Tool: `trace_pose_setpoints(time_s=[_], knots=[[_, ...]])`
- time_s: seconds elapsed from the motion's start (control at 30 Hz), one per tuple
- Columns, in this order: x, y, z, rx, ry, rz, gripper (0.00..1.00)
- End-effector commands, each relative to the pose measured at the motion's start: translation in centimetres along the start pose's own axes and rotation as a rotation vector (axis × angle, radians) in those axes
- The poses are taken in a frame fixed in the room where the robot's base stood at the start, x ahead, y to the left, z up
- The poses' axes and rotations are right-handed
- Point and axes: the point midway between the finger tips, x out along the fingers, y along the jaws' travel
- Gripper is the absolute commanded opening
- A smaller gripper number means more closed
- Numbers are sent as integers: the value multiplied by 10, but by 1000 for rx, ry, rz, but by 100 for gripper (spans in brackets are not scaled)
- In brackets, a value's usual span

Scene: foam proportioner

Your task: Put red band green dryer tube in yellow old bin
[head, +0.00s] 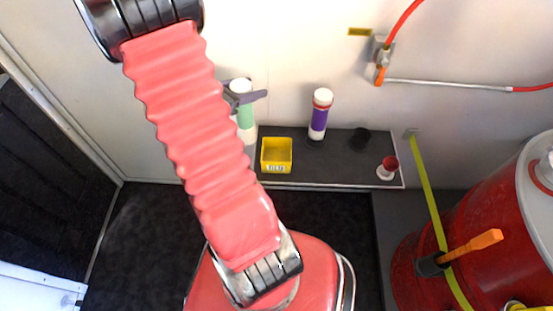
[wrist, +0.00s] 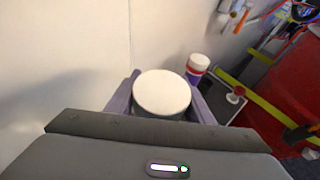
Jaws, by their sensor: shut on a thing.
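A green tube (head: 245,116) with a white cap and a pale lower end is upright at the left end of the dark shelf, partly hidden by my arm. I cannot make out a red band on it, or whether its base touches the shelf. My gripper (head: 244,96) is shut on it just below the cap. In the wrist view the tube's white cap (wrist: 162,92) sits between the fingers of my gripper (wrist: 160,104). The yellow bin (head: 276,168) stands on the shelf just right of the tube, with a label on its front.
A purple tube (head: 318,119) with a red band and white cap stands right of the bin. A black holder (head: 361,136) and a red-topped white piece (head: 387,168) are further right on the shelf (head: 335,165). A red tank (head: 470,230) fills the right.

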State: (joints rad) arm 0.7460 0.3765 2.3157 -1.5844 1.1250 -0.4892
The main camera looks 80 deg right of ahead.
Motion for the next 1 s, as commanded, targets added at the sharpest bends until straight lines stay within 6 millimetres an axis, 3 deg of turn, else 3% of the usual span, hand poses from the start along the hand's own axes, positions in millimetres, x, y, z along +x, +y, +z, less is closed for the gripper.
trace_pose_setpoints(time_s=[0.2, 0.43, 1.0], knots=[[37, -52, 9, 76, -1, -181, 0], [56, -88, 13, 126, -1, -300, 0], [60, -95, 8, 134, -1, -324, 0]])
